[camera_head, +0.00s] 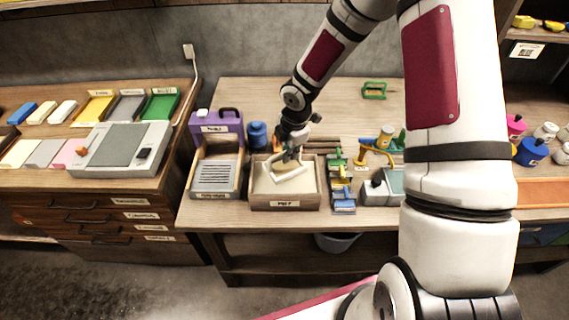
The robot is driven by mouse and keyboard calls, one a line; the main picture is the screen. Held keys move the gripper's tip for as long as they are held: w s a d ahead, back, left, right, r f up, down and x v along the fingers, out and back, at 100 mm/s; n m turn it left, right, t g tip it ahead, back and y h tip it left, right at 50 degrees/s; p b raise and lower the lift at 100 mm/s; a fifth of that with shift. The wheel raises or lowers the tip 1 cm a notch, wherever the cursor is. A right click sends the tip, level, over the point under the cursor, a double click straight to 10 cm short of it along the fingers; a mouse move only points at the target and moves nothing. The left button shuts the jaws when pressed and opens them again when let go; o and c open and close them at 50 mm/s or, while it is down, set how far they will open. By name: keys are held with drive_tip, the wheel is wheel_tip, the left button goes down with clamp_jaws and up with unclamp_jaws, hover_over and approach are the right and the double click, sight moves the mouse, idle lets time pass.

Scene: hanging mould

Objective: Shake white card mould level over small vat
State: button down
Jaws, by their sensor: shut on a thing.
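The white card mould (289,178) is a small white frame. It hangs from my gripper (290,156) over a brown-walled vat filled with pale pulp. The vat (286,204) has a label on its front wall and stands near the front edge of the wooden table. The frame's edges run slanted in the picture; I cannot tell if it is level or exactly how far it is above the pulp. My gripper is shut on the mould from above, and its fingers are small and partly hidden by the wrist.
The back right of the table has bare room around a green item (374,90).

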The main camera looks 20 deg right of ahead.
drive_tip(key=shift+r, duration=0.1)
idle(0.3)
drive_tip(key=shift+r+p, duration=0.65)
drive_tip(key=shift+r, duration=1.3)
